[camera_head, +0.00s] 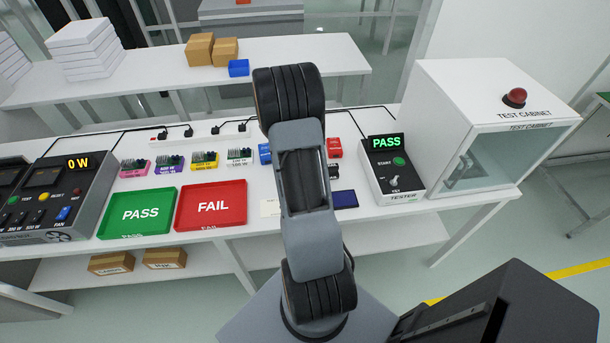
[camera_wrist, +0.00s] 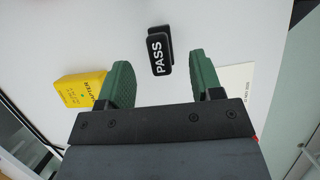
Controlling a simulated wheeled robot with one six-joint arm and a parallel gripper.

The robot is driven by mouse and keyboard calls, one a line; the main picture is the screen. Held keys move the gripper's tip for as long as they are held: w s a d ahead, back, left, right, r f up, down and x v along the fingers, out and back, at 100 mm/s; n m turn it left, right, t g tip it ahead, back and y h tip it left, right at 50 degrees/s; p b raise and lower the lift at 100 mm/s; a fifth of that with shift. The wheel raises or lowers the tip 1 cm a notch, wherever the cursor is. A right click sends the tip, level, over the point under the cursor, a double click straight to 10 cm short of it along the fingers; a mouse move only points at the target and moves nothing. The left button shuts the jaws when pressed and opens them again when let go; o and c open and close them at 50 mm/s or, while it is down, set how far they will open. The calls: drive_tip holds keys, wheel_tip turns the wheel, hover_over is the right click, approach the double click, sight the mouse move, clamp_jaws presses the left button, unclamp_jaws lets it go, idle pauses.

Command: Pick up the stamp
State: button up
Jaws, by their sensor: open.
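The stamp (camera_wrist: 159,52) is a small black block marked PASS in white letters. In the wrist view it stands on the white table top, beyond and between my fingertips. My gripper (camera_wrist: 160,66) has two green fingers, spread open with nothing between them. The stamp looks clear of both fingers; the exact gap in depth is hard to tell.
A yellow adapter box (camera_wrist: 80,90) sits by the left finger and a pale card (camera_wrist: 235,86) by the right. The head view shows a green PASS tray (camera_head: 138,212), a red FAIL tray (camera_head: 211,205), a tester (camera_head: 392,175) reading PASS and a test cabinet (camera_head: 490,125).

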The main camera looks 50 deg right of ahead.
drive_tip(key=shift+p+x, duration=0.45)
drive_tip(key=shift+x, duration=2.25)
drive_tip(key=c, duration=1)
drive_tip(key=shift+r, duration=0.1)
drive_tip(key=shift+r, duration=0.55)
drive_tip(key=s+a+r+b, duration=0.2)
drive_tip(key=s+a+r, duration=0.7)
drive_tip(key=s+r, duration=0.1)
drive_tip(key=shift+s+r, duration=0.25)
drive_tip(key=shift+r, duration=0.65)
